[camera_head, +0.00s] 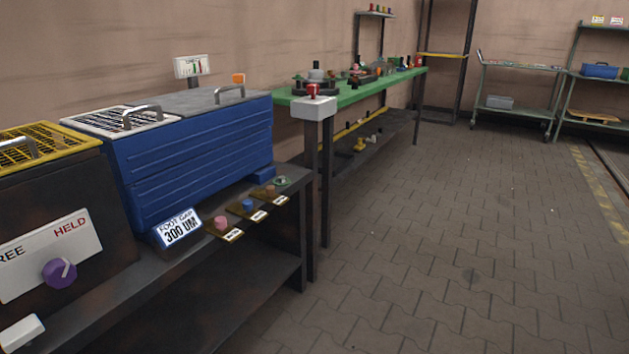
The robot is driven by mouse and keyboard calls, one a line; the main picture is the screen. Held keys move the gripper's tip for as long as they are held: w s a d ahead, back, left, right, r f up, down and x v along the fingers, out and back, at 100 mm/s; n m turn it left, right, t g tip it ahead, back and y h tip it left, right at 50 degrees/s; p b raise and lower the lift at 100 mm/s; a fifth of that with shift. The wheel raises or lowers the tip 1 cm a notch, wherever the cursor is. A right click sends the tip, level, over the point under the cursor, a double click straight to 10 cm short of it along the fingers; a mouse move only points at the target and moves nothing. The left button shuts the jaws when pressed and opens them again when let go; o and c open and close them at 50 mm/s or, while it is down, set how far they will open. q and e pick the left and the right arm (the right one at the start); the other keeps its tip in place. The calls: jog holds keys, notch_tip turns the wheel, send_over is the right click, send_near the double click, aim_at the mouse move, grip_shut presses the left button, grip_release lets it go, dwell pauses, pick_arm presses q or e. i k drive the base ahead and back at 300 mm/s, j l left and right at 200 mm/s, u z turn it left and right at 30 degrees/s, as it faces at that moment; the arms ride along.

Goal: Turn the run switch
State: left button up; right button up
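A purple rotary knob (59,273) with a pale pointer mark sits on a white plate (50,252) at the lower left. The pointer mark leans up and to the right, toward "HELD". No label in view reads "run", so I cannot tell whether this knob is the run switch. A white box with a red knob or button (312,91) stands at the near end of the green bench. Neither of my grippers is in view.
A blue cabinet (190,150) stands on the dark bench (130,290). A "FOOT GAP 300 UM" sign (177,229) and several small coloured pieces lie along its front edge. The green bench (385,85) stretches back. A trolley (515,90) stands far right. The paved floor is clear.

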aim_at(313, 89)
jog(key=u, duration=0.3)
jog(key=i+l+u, duration=0.75)
